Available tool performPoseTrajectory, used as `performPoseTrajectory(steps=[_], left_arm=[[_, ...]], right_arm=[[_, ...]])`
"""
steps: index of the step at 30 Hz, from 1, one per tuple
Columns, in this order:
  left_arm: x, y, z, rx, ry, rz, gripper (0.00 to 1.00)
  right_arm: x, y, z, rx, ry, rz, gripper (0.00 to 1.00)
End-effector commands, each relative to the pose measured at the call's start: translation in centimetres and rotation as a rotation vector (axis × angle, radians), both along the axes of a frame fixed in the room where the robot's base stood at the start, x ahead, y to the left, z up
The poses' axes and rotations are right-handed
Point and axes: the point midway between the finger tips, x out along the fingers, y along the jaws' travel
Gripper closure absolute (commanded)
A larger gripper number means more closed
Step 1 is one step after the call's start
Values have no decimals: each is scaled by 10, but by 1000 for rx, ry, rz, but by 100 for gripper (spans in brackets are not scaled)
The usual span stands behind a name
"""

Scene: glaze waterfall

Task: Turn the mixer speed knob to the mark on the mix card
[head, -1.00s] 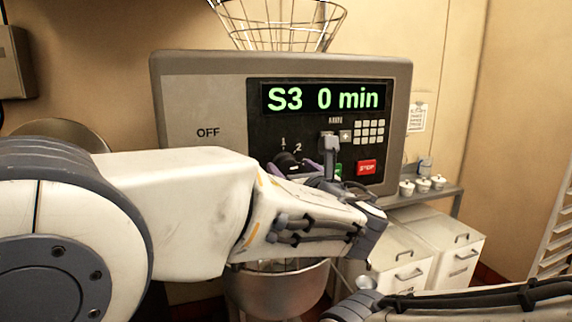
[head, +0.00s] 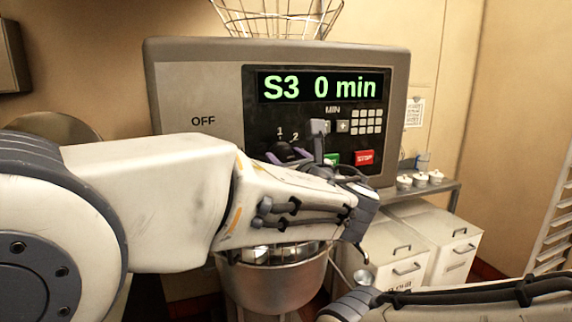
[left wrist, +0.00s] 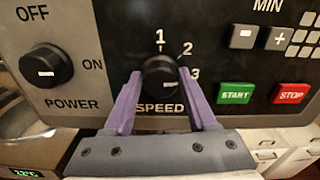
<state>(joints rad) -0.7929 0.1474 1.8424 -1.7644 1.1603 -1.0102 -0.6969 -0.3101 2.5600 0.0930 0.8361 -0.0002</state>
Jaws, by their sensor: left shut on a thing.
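The black speed knob (left wrist: 160,82) sits on the mixer's control panel, with marks 1, 2 and 3 around its upper right side. My left gripper (left wrist: 161,92) is shut on the knob, one purple finger on each side. In the head view the knob (head: 283,149) shows partly behind my left gripper (head: 288,156). I cannot tell clearly which mark the knob points to. The green display (head: 320,87) reads "S3 0 min". A white card (head: 414,112) hangs on the wall right of the mixer, its print too small to read. My right gripper is not visible.
The power knob (left wrist: 46,68) is left of the speed knob. The green START button (left wrist: 235,94) and red STOP button (left wrist: 291,94) are close on the right. A steel bowl (head: 275,285) is below. My right forearm crosses the lower right.

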Motion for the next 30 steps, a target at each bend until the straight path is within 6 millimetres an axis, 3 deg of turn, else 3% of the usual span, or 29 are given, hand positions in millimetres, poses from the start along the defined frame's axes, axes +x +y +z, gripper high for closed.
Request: performPoseTrajectory(steps=[1,15,30], left_arm=[[0,0,-5,-33,-14,0,98],[-1,2,-7,-398,-138,1,98],[-1,3,-3,-628,-215,2,98]], right_arm=[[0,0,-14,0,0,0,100],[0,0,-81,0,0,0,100],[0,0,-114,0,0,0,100]])
